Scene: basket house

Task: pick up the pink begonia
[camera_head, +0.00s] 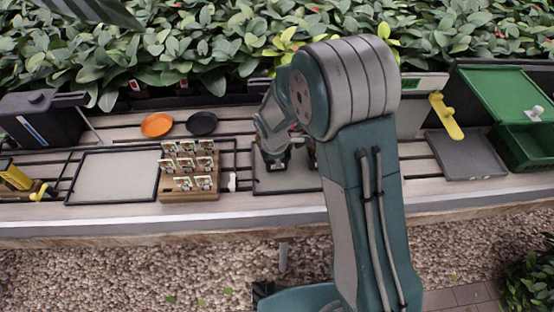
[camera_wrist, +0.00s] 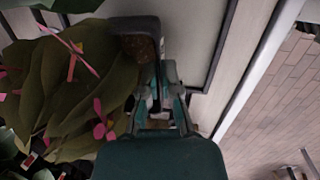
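A plant with large green leaves and pink flowers (camera_wrist: 75,62), which looks like the pink begonia, fills the left of the wrist view. A black pot (camera_wrist: 150,25) with brown soil is at its upper right, beside my fingertips. My gripper (camera_wrist: 158,82) reaches up the middle of that view, close to the pot. Shadow hides whether the fingers touch the pot or grip it. In the head view my gripper is largely hidden behind my arm, above a grey tray. Dark pot-like shapes (camera_head: 275,160) show beside my arm there; the begonia's flowers are not clear.
A wooden rack (camera_head: 190,193) of small tagged items and an empty tray (camera_head: 112,176) are left on the bench. Orange (camera_head: 157,125) and black (camera_head: 201,123) dishes lie behind. A grey tray (camera_head: 466,154) and green bin (camera_head: 525,148) are right. Dense foliage lines the back.

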